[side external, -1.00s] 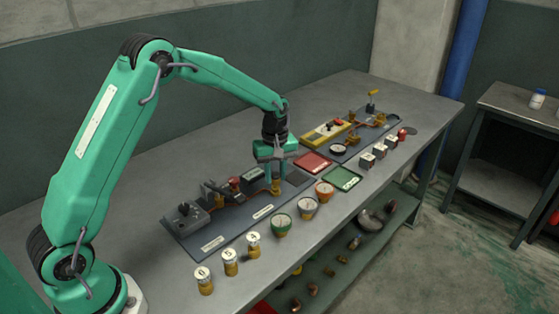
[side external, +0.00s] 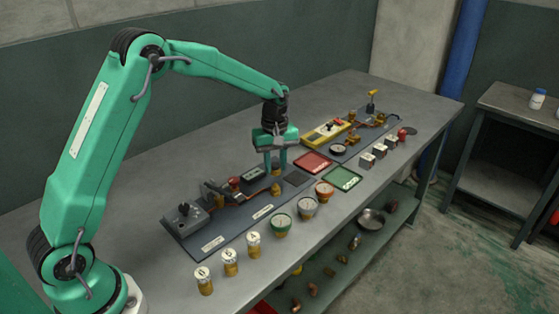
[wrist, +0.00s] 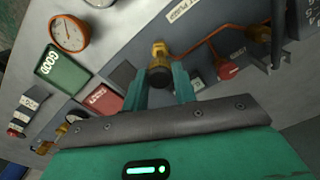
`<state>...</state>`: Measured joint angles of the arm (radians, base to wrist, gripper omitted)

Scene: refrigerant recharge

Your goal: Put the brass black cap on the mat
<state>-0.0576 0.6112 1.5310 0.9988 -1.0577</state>
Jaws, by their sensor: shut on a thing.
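My gripper (side external: 276,163) is above the near dark board and points down. In the wrist view its two fingers (wrist: 160,80) are shut on the brass black cap (wrist: 160,76), which shows a dark round end. A brass fitting (side external: 276,188) stands on the board just below the gripper, at the end of a copper pipe. In the wrist view the fitting (wrist: 158,50) shows right behind the cap. A dark square pad (side external: 298,178), which looks like the mat, lies just right of the gripper. It also shows in the wrist view (wrist: 123,74), left of the fingers; nothing lies on it.
A red tray (side external: 313,163) and a green tray (side external: 344,179) lie to the right. Several round gauges, such as the green one (side external: 281,226), and several numbered cylinders (side external: 229,262) line the front edge. A yellow device (side external: 325,132) stands farther back.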

